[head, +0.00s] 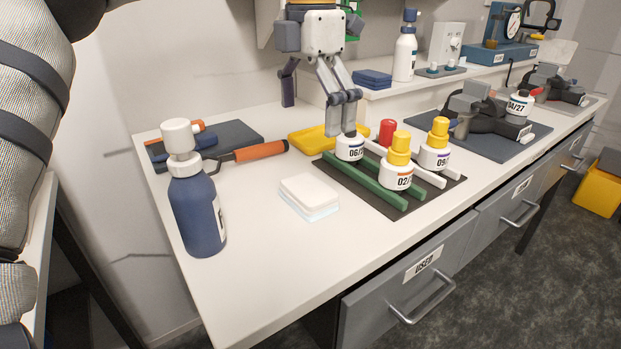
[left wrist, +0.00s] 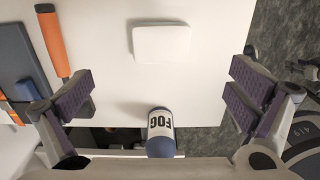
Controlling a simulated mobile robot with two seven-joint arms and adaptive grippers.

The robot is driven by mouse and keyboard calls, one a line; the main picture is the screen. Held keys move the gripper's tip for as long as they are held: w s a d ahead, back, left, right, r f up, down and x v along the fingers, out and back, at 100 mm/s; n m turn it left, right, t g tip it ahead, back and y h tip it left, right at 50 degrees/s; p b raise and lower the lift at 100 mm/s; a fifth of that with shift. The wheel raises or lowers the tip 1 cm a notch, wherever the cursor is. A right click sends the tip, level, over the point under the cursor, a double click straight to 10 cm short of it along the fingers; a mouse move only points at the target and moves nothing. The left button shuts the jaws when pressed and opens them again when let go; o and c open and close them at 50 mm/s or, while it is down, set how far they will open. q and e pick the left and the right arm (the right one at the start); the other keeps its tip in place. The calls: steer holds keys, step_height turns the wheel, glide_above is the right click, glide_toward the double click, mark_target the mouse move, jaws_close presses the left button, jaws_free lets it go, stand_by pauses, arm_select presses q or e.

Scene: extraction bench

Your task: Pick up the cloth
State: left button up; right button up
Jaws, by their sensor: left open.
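The cloth (head: 309,195) is a small, folded white pad with a pale blue lower layer. It lies flat on the bench, between the blue bottle and the black rack. It also shows in the left wrist view as a white rectangle (left wrist: 161,42), above the middle. My left gripper (head: 316,104) hangs from the top of the head view, pointing down, well above the bench. Its fingers are wide apart with nothing between them. In the left wrist view its purple-padded fingers (left wrist: 161,97) stand at both sides, and the cloth lies below, apart from them.
A blue bottle (head: 197,210) with a white cap stands left of the cloth. A rack (head: 435,191) holding several small bottles stands to its right. An orange-handled tool (head: 260,151) and a dark mat (head: 235,137) lie behind. The bench is clear in front of the cloth.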

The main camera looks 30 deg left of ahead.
mark_target(307, 187)
arm_select(q)
steer(key=f, duration=1.1)
steer(key=shift+s+a+f, duration=0.1)
steer(key=shift+s+f, duration=0.15)
steer(key=shift+s, duration=0.15)
steer(key=c, duration=1.1)
